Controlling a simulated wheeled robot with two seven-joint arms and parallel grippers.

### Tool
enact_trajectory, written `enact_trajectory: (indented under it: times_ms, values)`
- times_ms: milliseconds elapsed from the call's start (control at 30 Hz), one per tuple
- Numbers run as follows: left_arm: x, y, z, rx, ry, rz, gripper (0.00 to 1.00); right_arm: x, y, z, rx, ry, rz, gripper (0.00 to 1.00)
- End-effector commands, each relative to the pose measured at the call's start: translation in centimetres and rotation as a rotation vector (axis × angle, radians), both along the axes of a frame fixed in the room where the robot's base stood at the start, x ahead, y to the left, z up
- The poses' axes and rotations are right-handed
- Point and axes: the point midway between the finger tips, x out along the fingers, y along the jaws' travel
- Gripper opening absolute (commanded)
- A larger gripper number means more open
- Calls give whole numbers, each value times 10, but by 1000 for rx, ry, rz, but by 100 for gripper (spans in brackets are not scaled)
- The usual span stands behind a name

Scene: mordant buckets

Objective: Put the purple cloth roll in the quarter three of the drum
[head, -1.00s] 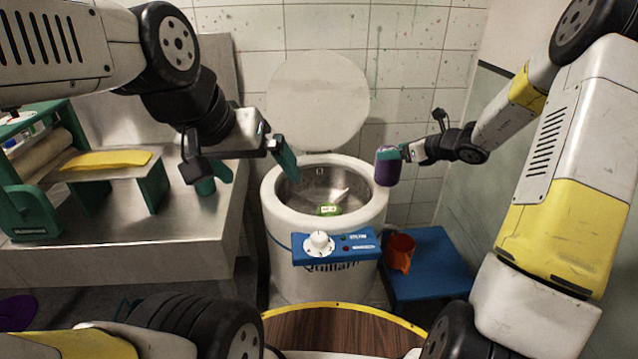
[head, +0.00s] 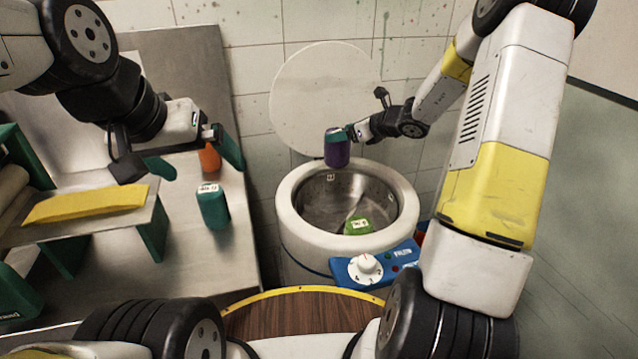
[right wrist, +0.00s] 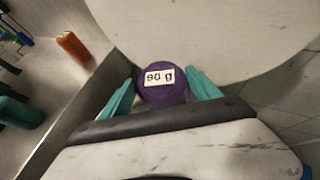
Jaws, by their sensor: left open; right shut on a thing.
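The purple cloth roll (head: 338,150) is held upright above the far-left part of the drum's opening. In the right wrist view its end (right wrist: 163,84) carries a label reading 90 g. My right gripper (head: 346,132) is shut on the roll, with green fingers on both sides of it. The drum (head: 292,222) is a white round tub with a steel inside, its round lid (head: 325,95) raised behind. A green labelled piece (head: 358,226) lies inside it. Quarter markings are too small to read. My left gripper (head: 195,160) is open and empty over the steel counter.
A teal labelled roll (head: 213,207) and an orange one (head: 209,158) stand on the steel counter (head: 205,260) left of the drum. A yellow cloth (head: 85,204) lies on a green-legged rack there. A blue control panel with a white dial (head: 365,268) juts from the drum's front.

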Motion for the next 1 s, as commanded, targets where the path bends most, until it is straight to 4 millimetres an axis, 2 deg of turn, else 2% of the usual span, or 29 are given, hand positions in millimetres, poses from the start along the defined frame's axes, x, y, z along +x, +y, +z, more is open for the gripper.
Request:
enact_trajectory:
  times_ms: [133,400,500,600,833,1000]
  values:
    - [0,0,0,0,0,0,100,-1,0,-26,3,6,-1,0]
    - [0,0,0,0,0,0,100,-1,0,-98,3,6,-1,0]
    - [0,0,0,0,0,0,100,0,0,-119,3,4,0,0]
    - [0,0,0,0,0,0,100,0,0,-132,2,1,0,0]
    - [0,0,0,0,0,0,100,0,0,-148,2,1,0,0]
    - [0,0,0,0,0,0,100,0,0,-174,2,3,-1,0]
